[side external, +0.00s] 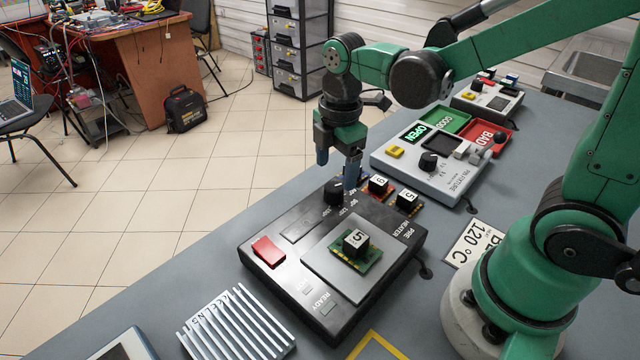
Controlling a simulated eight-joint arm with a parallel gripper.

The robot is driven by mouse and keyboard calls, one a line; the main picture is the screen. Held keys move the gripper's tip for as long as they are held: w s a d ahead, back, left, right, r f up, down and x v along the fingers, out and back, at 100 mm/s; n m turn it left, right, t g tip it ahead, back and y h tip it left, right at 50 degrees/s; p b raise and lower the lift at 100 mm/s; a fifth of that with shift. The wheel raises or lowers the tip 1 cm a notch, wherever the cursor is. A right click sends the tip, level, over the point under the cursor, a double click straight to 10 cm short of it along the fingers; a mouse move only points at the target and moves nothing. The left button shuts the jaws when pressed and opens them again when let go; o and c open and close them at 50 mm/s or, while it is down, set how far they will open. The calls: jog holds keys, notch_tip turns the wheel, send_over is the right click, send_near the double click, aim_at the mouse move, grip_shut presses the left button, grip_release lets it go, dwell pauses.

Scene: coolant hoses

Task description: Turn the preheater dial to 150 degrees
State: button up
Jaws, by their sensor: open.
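The preheater (398,262) is a dark box on the grey bench, with a red switch (268,251) and a flat plate carrying a green board with a block marked 5 (355,242). Its black dial (334,192) stands at the far edge, with degree markings printed beside it. The dial's exact setting is too small to read. My gripper (338,172) points down just above the dial, its fingers apart, one to the left and one to the right. I cannot tell whether either finger touches the dial.
Small boards with blocks marked 9 (378,185) and 5 (407,197) sit right of the dial. A pin fixture (430,178) with green and red trays lies beyond. A ribbed metal rack (235,325) stands in front.

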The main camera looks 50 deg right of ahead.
aim_at(334, 186)
jog(key=shift+w+f, duration=0.1)
jog(key=shift+f, duration=1.95)
grip_shut()
